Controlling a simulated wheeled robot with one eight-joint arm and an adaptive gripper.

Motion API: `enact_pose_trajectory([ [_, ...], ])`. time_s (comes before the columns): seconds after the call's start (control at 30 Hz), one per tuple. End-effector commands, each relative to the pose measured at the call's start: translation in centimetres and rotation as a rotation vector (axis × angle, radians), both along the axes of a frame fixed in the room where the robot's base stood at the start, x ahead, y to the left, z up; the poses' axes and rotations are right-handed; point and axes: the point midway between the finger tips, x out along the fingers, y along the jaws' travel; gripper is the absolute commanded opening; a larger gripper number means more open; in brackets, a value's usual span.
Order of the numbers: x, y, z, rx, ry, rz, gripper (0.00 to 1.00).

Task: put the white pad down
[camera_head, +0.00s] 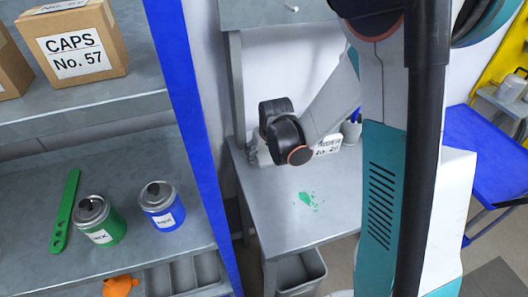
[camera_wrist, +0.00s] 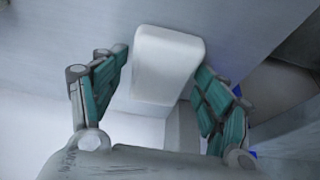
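The white pad (camera_wrist: 168,58) is a pale block with rounded corners. In the wrist view it sits between the two teal-lined fingers of my gripper (camera_wrist: 163,72), which press against its left and right sides. The pad's lower end runs down toward the palm. In the head view my dark wrist (camera_head: 288,138) is over the back of the grey table (camera_head: 290,226). My fingers and the pad cannot be made out clearly there.
A green spill (camera_head: 307,200) marks the table top. A labelled white box (camera_head: 328,146) stands at the table's back. A grey bin (camera_head: 298,275) is below. At left, a shelf holds a green can (camera_head: 101,222), a blue can (camera_head: 162,207) and a green tool (camera_head: 66,212).

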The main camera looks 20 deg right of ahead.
Motion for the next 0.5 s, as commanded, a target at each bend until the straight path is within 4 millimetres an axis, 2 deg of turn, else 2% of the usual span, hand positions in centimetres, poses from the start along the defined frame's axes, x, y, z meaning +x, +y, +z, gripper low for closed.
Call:
enact_pose_trajectory([
  [0.2, 0.1, 0.0, 1.2, 0.0, -0.001, 0.0, 0.69],
  [0.5, -3.0, -0.1, 6.9, 0.0, -0.002, 0.0, 0.69],
])
